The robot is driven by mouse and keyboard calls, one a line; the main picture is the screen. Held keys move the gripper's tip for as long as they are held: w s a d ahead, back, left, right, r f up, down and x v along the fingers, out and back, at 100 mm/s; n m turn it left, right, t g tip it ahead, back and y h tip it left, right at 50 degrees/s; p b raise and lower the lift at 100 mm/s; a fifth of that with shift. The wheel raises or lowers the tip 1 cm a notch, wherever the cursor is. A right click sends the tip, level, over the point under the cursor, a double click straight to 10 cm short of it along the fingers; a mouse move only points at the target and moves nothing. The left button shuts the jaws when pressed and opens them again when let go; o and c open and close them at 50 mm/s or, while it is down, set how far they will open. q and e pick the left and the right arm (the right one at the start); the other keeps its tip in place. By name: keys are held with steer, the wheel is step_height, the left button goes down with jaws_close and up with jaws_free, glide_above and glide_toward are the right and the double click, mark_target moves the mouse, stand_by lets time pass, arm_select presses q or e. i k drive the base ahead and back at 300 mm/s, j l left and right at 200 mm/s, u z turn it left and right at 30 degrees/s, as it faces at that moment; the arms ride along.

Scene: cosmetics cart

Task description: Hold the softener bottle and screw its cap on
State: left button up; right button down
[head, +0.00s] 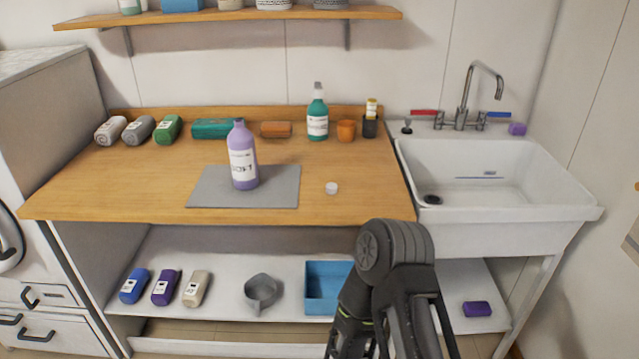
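The softener bottle (243,157) is lilac with a white label. It stands upright on a grey mat (275,192) on the wooden counter, and its narrow neck shows no white cap on it. A small white cap (331,188) lies on the counter to the right of the mat, apart from the bottle. A dark arm of mine rises from the bottom edge right of centre, in front of the counter, touching neither bottle nor cap. The fingertips of both my grippers are out of the picture.
Behind the mat stand a teal pump bottle (317,117), an orange cup (346,131), a brown block (276,129), a teal box (212,129) and rolled towels (139,130). A white sink (485,215) is at the right.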

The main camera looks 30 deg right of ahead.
mark_target(241, 145)
steer(key=l+u, duration=0.5)
steer(key=l, duration=0.35)
steer(key=l+u, duration=0.5)
steer(key=l, duration=0.35)
steer(key=k, duration=0.05)
